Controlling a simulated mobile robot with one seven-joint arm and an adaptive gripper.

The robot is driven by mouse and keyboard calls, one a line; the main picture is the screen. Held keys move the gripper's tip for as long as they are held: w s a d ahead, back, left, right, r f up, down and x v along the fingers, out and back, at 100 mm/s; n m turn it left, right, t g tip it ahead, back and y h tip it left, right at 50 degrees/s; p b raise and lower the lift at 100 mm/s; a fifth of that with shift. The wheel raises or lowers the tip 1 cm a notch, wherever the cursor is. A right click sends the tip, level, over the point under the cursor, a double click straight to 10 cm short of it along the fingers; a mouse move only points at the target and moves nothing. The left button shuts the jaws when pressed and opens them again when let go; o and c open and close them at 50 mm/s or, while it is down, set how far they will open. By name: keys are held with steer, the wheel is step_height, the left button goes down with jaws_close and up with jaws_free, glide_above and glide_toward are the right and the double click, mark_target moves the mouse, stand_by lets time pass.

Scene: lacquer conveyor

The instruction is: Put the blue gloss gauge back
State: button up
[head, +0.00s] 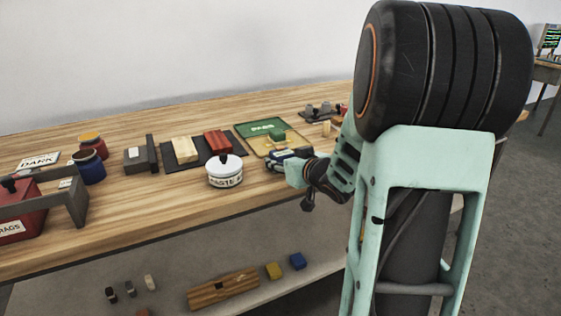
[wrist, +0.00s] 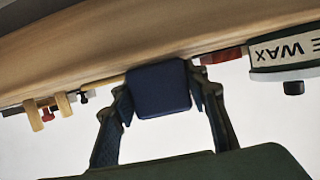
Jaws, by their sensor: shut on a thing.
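The blue gloss gauge appears to be the dark blue block (wrist: 160,90) between my fingers in the wrist view. My gripper (wrist: 160,98) is shut on it, one finger on each side. In the head view a dark blue piece (head: 284,155) shows at my gripper (head: 292,166), above the bench near the yellow and green panels; my arm partly hides it. I cannot tell whether it touches the bench. A grey holder (head: 151,152) with a small pale label stands on the bench left of centre.
A white paste wax tin (head: 225,172) stands left of my gripper and also shows in the wrist view (wrist: 285,57). A dark tray (head: 183,162) holds pale and red blocks. Blue and dark red jars (head: 90,170) and a red rags box (head: 20,215) stand left.

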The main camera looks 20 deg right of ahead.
steer(key=shift+f, duration=0.2)
steer(key=o, duration=1.6)
steer(key=shift+c, duration=0.2)
steer(key=shift+r, duration=0.25)
steer(key=shift+s+r, duration=0.15)
steer(key=shift+s, duration=0.15)
steer(key=p+v, duration=0.4)
steer(key=v, duration=0.7)
steer(key=shift+s, duration=0.2)
